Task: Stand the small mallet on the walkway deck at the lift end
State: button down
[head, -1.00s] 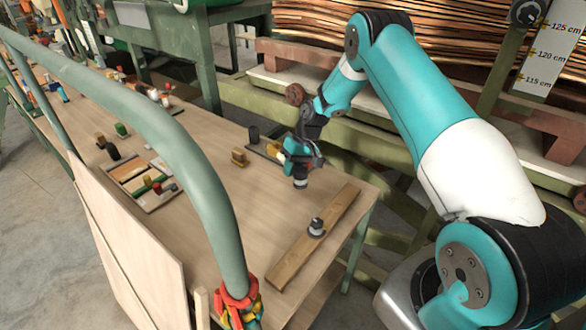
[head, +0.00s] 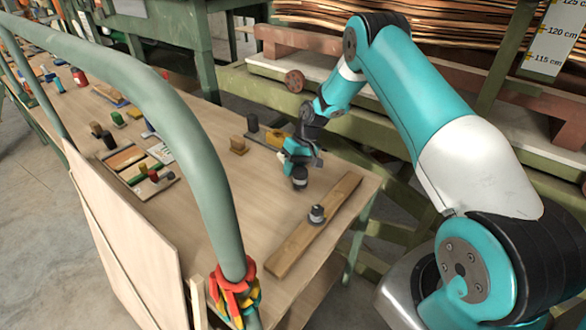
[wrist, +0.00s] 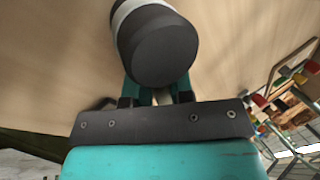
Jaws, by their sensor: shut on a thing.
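My gripper (head: 298,158) is over the bench top in the head view, pointing down. It is shut on the small mallet (head: 299,182), which hangs below it and shows a dark end with a pale band. In the wrist view the mallet (wrist: 158,45) is a dark cylinder with a white band, close in front of the jaws. Whether the mallet touches the bench is not clear. I cannot tell which surface is the walkway deck.
A long wooden plank (head: 290,245) lies on the bench (head: 215,190) near its right end, with a dark round piece (head: 316,214) on it. A small wooden block (head: 238,146) and a dark cylinder (head: 252,122) stand behind. A green rail (head: 205,150) crosses in front.

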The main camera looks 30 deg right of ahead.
jog(key=shift+f+b, duration=0.55)
jog(key=shift+f, duration=0.25)
jog(key=c, duration=0.9)
grip_release()
jog(key=shift+r, duration=0.1)
jog(key=v, duration=1.7)
jog(key=shift+r+b, duration=0.3)
